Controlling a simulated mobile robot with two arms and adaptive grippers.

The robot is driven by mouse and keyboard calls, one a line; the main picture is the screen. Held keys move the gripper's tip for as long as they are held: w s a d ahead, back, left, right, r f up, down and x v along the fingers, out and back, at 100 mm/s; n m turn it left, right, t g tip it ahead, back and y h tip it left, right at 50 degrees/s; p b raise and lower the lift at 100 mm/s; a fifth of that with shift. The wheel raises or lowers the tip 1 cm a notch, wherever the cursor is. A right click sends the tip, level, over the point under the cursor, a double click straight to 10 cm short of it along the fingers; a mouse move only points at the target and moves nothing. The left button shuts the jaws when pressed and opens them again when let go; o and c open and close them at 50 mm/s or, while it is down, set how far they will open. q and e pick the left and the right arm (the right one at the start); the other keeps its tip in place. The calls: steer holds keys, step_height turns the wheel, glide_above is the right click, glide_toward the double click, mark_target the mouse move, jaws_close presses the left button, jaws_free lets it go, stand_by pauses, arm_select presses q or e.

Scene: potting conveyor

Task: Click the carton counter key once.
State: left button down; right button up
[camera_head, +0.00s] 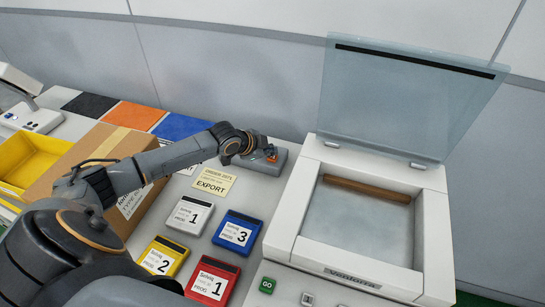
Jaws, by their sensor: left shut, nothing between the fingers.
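A small grey device (276,165), which looks like the carton counter, stands at the back of the table beside the open machine. It has a small orange-red part and a small green spot on top. My left arm reaches across from the left, and my left gripper (262,151) is at the device's top, shut and empty. The gripper covers part of the device, so I cannot tell whether the fingertips touch its key. My right gripper is not in view.
A machine (433,240) with a raised clear lid (405,100) stands right. Numbered cartridges, including a blue one (237,232), and an EXPORT card (214,182) lie in front. A cardboard carton (75,150) and yellow bin (30,155) stand left. A green GO key (267,285) is at the front.

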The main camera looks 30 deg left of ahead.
mark_target(270, 158)
arm_select(q)
steer(key=shift+f, duration=0.65)
stand_by(0.6)
steer(key=shift+r, duration=0.1)
steer(key=shift+r+p, duration=0.75)
steer(key=shift+r, duration=0.05)
steer(key=shift+r, duration=0.1)
step_height(270, 158, up, 5)
steer(key=p, duration=0.5)
stand_by(0.3)
steer(key=shift+s+f, duration=0.1)
steer(key=shift+f, duration=0.1)
stand_by(0.3)
